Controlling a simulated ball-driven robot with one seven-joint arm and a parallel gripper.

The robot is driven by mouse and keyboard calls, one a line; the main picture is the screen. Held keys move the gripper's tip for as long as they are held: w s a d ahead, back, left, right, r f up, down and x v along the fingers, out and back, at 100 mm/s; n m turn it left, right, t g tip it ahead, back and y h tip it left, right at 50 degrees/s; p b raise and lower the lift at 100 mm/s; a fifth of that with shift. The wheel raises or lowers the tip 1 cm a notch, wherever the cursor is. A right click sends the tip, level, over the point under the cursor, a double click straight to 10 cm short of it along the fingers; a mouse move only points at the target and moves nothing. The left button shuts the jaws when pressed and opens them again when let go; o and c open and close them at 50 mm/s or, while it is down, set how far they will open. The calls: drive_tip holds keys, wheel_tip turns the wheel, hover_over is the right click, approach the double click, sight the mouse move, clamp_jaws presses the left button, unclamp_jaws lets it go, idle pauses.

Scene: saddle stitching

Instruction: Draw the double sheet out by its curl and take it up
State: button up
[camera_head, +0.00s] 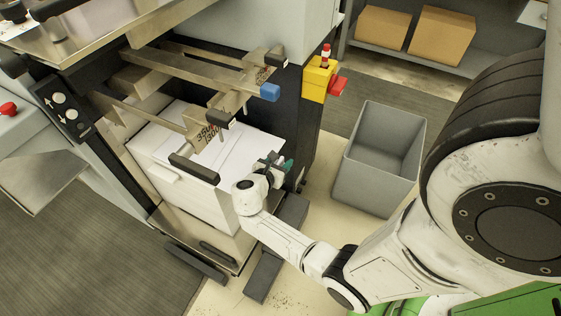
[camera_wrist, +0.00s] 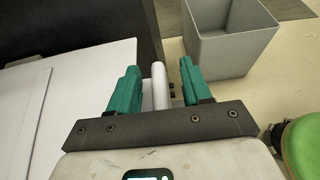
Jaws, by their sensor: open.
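A stack of white sheets (camera_head: 155,138) lies in the machine's feeder, and its edge lies at the left of the wrist view (camera_wrist: 95,75). My gripper (camera_head: 277,164) is at the stack's right front corner. In the wrist view its two teal fingers (camera_wrist: 158,68) are open. A white rolled piece, which looks like the curl (camera_wrist: 160,88) of the double sheet, stands between the fingers with a gap on each side. How the curl joins the stack is hidden.
A grey open bin (camera_head: 377,160) stands on the floor to the right. Metal bars with a blue-ended clamp (camera_head: 269,92) hang over the stack. A yellow box with a red knob (camera_head: 320,78) is on the machine's corner. Cardboard boxes (camera_head: 440,36) sit on a shelf behind.

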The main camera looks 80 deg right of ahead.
drive_tip(key=v, duration=1)
drive_tip(key=shift+a+r+p, duration=0.15)
drive_tip(key=shift+a+p, duration=0.1)
drive_tip(key=shift+p, duration=0.1)
drive_tip(key=s+a+r+m+t+y, duration=0.1)
drive_tip(key=s+a+m+t+y, duration=0.1)
drive_tip(key=a+m+y, duration=0.4)
drive_tip(key=s+a+r+m+t+y, duration=0.1)
drive_tip(key=s+a+m+y, duration=0.4)
drive_tip(key=a+m, duration=0.5)
drive_tip(key=a+y, duration=0.2)
drive_tip(key=shift+s+a+r+t, duration=0.3)
drive_tip(key=shift+a+r+t, duration=0.05)
drive_tip(key=shift+a+t, duration=0.05)
drive_tip(key=shift+c, duration=0.4)
